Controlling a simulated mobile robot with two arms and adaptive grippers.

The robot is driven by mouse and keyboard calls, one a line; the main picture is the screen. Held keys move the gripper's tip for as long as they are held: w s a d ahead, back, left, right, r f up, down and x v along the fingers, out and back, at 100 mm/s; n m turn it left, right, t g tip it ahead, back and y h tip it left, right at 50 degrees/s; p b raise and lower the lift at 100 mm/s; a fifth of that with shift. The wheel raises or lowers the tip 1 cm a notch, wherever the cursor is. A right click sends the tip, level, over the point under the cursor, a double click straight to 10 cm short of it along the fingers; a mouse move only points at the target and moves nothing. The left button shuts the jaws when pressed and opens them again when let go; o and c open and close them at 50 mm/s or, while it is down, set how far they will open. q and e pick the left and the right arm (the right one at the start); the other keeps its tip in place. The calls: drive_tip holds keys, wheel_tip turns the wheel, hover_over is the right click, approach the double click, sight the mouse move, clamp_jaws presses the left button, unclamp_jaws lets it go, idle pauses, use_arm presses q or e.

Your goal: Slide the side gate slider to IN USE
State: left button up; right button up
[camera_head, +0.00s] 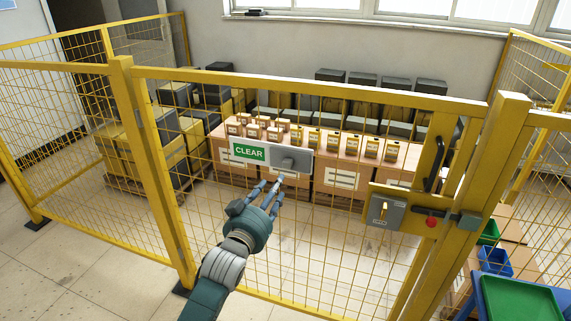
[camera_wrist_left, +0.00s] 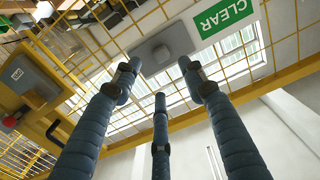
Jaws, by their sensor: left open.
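The side gate slider (camera_head: 289,159) is a grey plate with a raised knob, mounted on a pale sign panel on the yellow mesh gate. It covers the right part of the panel. The green CLEAR label (camera_head: 249,152) shows at its left. In the left wrist view the slider (camera_wrist_left: 157,47) lies beyond the fingertips and the CLEAR label (camera_wrist_left: 222,17) is beside it. My left gripper (camera_head: 271,188) has its fingers spread, just below and in front of the slider knob, with nothing between them. Contact with the knob cannot be told. My right gripper is not in view.
The gate has a grey latch box (camera_head: 385,210), a red button (camera_head: 431,223) and a black handle (camera_head: 436,164) on its right side. A thick yellow post (camera_head: 150,170) stands left. Boxes with small yellow units (camera_head: 372,147) stand behind the mesh. A green tray (camera_head: 520,300) is at lower right.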

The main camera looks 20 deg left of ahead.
sight(286, 165)
use_arm(q)
drive_tip(key=w, duration=0.3)
drive_tip(key=w+p, duration=0.1)
drive_tip(key=w, duration=0.6)
drive_tip(key=shift+w+d+r, duration=0.2)
drive_tip(key=shift+w+r, duration=0.1)
drive_tip(key=shift+w, duration=0.1)
clamp_jaws()
